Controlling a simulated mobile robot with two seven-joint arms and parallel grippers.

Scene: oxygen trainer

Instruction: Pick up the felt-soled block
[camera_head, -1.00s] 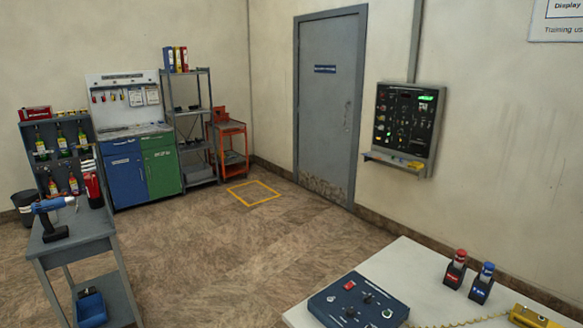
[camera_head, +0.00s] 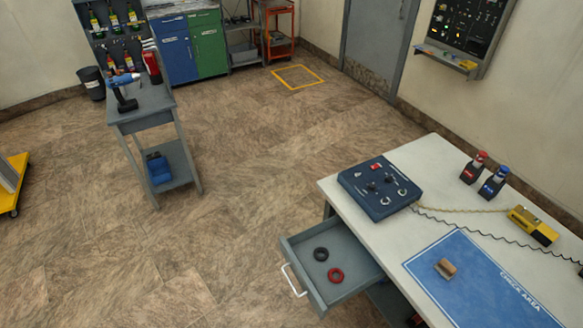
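A small tan-brown block (camera_head: 445,268) with a darker side lies on the blue mat (camera_head: 480,285) on the white table (camera_head: 350,185) at the lower right. It looks like the felt-soled block, but its sole is too small to make out. Neither of my grippers shows in the head view.
A blue control box (camera_head: 379,187), red and blue capped holders (camera_head: 473,168) and a yellow device (camera_head: 533,225) with a coiled cord stand on the table. An open drawer (camera_head: 345,293) holds a black and a red ring. A grey cart (camera_head: 145,115) stands left; the floor between is clear.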

